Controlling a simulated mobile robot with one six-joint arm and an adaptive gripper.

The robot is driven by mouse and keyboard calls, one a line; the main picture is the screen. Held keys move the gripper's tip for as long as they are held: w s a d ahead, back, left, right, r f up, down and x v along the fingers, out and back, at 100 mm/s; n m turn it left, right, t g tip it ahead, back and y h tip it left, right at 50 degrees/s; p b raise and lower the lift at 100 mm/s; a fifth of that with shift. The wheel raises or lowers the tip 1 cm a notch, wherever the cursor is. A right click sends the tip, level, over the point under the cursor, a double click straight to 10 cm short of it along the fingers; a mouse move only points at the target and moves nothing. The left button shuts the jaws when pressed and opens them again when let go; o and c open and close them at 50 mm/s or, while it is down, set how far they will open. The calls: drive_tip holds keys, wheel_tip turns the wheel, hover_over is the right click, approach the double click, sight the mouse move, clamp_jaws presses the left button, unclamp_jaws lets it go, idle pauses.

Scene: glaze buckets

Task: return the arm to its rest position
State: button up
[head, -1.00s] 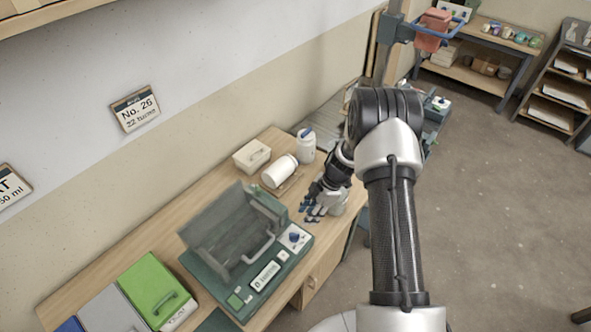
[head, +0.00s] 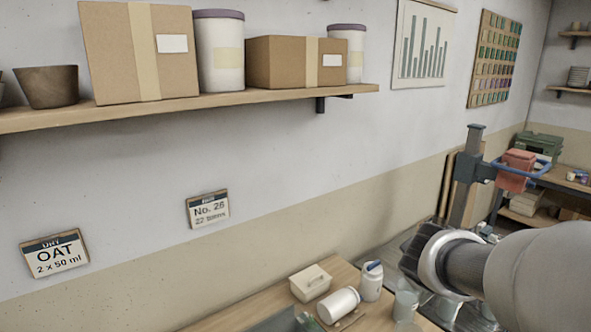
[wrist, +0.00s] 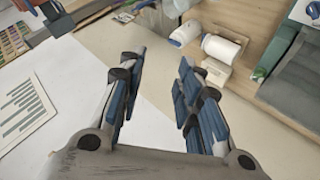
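My arm (head: 530,275) reaches in from the right edge of the head view, raised in front of the bench. My gripper is not visible in the head view. In the wrist view my gripper (wrist: 160,62) has its two blue-padded fingers spread apart with nothing between them. The wall and bench show beyond them, and no object touches the fingers.
On the bench (head: 250,312) stand a cream box (head: 310,283), a lying white jar (head: 338,305), an upright white jar (head: 370,282) and a clear container (head: 405,303). A loaded wall shelf (head: 230,104) is above. A green machine (wrist: 300,85) shows in the wrist view.

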drive_tip(key=s+a+f+m+g+y+b, duration=0.1)
drive_tip(key=s+a+f+b, duration=0.1)
drive_tip(key=s, duration=0.7)
drive_tip(key=s+a+f+m+g+y+b, duration=0.1)
drive_tip(key=s+a+f, duration=0.3)
drive_tip(key=s, duration=0.6)
drive_tip(key=s+a+f+m+g+y+b, duration=0.2)
drive_tip(key=s+a, duration=0.3)
drive_tip(key=s, duration=0.5)
drive_tip(key=shift+a+f+m+b, duration=0.35)
drive_tip(key=shift+f+m+b, duration=0.2)
drive_tip(key=shift+f+m, duration=0.2)
drive_tip(key=shift+w, duration=0.1)
